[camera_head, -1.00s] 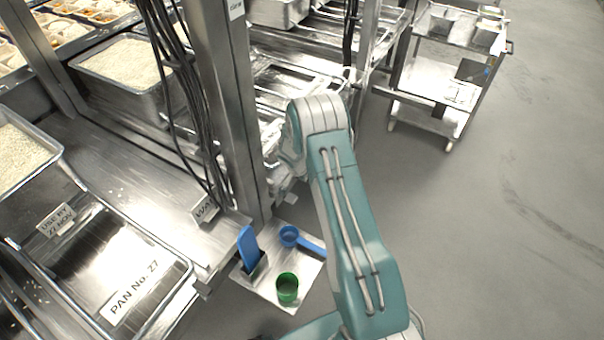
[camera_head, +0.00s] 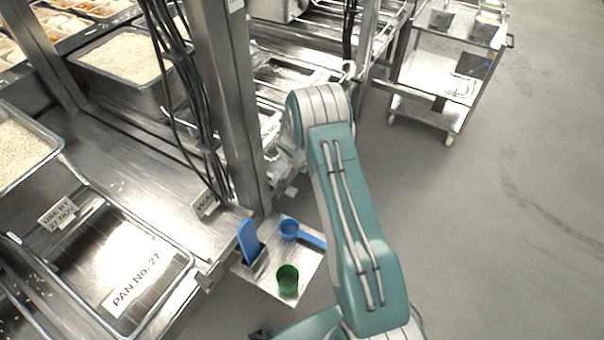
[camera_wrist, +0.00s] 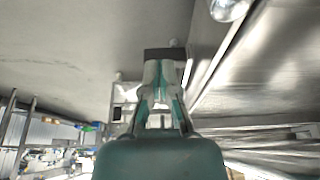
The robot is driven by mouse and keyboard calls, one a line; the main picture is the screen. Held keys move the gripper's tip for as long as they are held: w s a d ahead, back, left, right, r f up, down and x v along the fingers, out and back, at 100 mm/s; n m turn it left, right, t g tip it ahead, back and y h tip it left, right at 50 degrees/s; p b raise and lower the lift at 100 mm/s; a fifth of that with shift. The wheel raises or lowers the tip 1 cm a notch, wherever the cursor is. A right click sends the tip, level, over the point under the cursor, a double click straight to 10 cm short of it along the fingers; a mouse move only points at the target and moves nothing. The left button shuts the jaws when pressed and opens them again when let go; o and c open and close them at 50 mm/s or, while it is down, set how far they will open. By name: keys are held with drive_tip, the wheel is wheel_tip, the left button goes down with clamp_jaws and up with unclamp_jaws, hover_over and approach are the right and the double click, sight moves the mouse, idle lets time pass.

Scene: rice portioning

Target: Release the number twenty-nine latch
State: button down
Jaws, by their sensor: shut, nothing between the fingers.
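My gripper (camera_wrist: 164,70) shows in the wrist view with its two fingers together and nothing between them. A dark block (camera_wrist: 165,54) appears just beyond the fingertips; I cannot tell whether they touch it. In the head view my gripper is not clearly made out; my arm's far end is beside the steel post (camera_head: 232,110), partly hidden by my own links. No latch marked twenty-nine can be picked out in either view.
A steel pan with a "PAN No. 27" label (camera_head: 133,281) sits at lower left. A small tray (camera_head: 302,262) holds a green cup (camera_head: 288,280), a blue scoop (camera_head: 289,230) and an upright blue tool (camera_head: 249,241). A trolley (camera_head: 430,105) stands at upper right; floor right is clear.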

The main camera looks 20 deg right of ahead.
drive_tip(key=s+a+r, duration=0.1)
drive_tip(key=s+a, duration=0.5)
drive_tip(key=a, duration=0.2)
drive_tip(key=shift+s+a+r, duration=0.2)
drive_tip(key=shift+a+r, duration=0.05)
drive_tip(key=shift+r, duration=0.15)
drive_tip(key=s+r+n+t, duration=0.15)
drive_tip(key=s+r, duration=0.25)
drive_tip(key=r, duration=0.9)
drive_tip(key=s+r+n, duration=0.2)
drive_tip(key=s+r, duration=0.2)
drive_tip(key=r, duration=1)
drive_tip(key=s+a+r+n+y, duration=0.1)
drive_tip(key=s+r+n, duration=0.1)
drive_tip(key=s+r, duration=0.2)
drive_tip(key=s+a+r+n+t+y, duration=0.1)
drive_tip(key=s+a+r+n, duration=0.1)
drive_tip(key=s, duration=0.9)
drive_tip(key=s+a+r+n+y, duration=0.1)
drive_tip(key=s+a+r+n, duration=0.1)
drive_tip(key=s+r, duration=0.3)
drive_tip(key=shift+s+r+n+t, duration=0.35)
drive_tip(key=shift+s+n, duration=0.1)
drive_tip(key=shift+s, duration=0.7)
drive_tip(key=shift+d, duration=0.1)
